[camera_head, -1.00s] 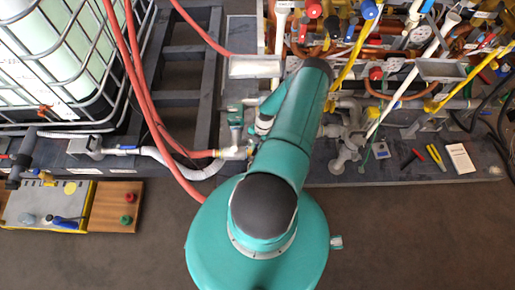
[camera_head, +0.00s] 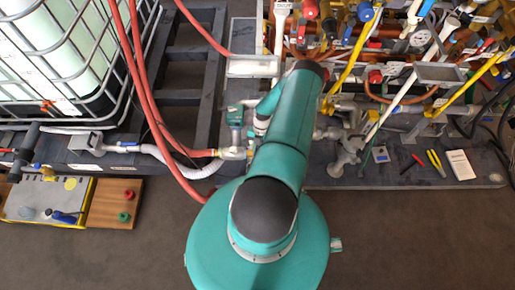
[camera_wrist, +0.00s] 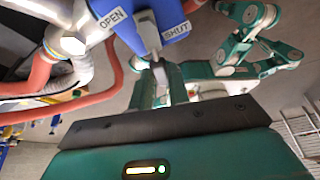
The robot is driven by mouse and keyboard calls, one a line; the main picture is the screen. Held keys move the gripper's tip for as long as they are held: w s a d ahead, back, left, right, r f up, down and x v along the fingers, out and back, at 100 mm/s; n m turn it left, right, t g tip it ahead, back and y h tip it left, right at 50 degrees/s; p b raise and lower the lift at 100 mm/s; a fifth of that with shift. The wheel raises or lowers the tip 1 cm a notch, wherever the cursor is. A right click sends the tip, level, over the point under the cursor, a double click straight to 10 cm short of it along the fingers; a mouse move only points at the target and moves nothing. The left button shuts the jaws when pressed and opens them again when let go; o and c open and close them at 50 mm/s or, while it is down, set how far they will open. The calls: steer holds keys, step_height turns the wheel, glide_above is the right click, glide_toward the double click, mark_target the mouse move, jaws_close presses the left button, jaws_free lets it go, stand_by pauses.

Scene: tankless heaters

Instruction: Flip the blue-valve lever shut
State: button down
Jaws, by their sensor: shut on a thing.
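In the wrist view, the blue valve piece (camera_wrist: 128,38) is at the top centre, with a white OPEN label on its left and a white SHUT label (camera_wrist: 175,33) on its right. A grey lever (camera_wrist: 149,32) crosses it and runs down between the two labels toward my gripper (camera_wrist: 162,80). My gripper is closed on the lever's end. The exact contact is small and partly hidden between the fingers. In the head view, my arm covers the gripper, and I cannot make out the gripped lever there.
In the wrist view, a metal pipe fitting (camera_wrist: 73,43) and red hoses (camera_wrist: 50,110) lie close on the left. In the head view, dense pipes and valves fill the upper right. A caged tank (camera_head: 60,60) stands at left. The front floor (camera_head: 420,240) is clear.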

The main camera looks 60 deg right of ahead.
stand_by(0.3)
steer(key=c, duration=1.3)
jaws_free()
steer(key=v, duration=1.2)
